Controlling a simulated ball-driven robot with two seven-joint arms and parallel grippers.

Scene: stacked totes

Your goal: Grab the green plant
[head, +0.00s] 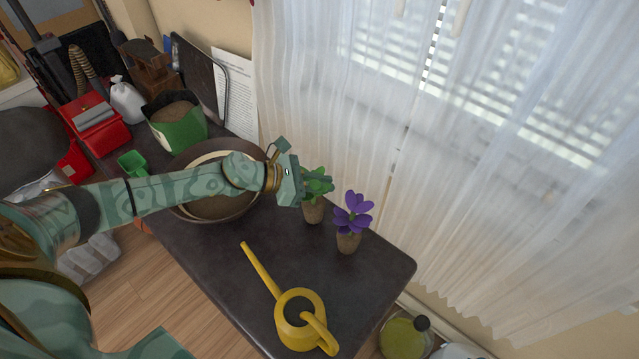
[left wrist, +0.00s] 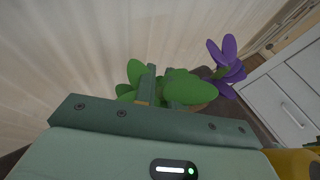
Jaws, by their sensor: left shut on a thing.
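The green plant (head: 316,184) has broad green leaves and stands in a small brown pot (head: 313,211) on the dark table. In the left wrist view its leaves (left wrist: 182,86) show on both sides of my fingers. My left gripper (head: 297,183) reaches it from the left, at leaf height. In the left wrist view my left gripper (left wrist: 158,88) is shut on the plant, with the fingers close together among the leaves. The exact grip point is partly hidden by leaves. My right gripper is not in view.
A purple-flowered plant (head: 351,212) stands close on the right. A yellow watering can (head: 300,318) is at the front of the dark table (head: 215,262). A large bowl (head: 238,206) lies under my left arm. A white curtain (head: 330,90) hangs behind the plants.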

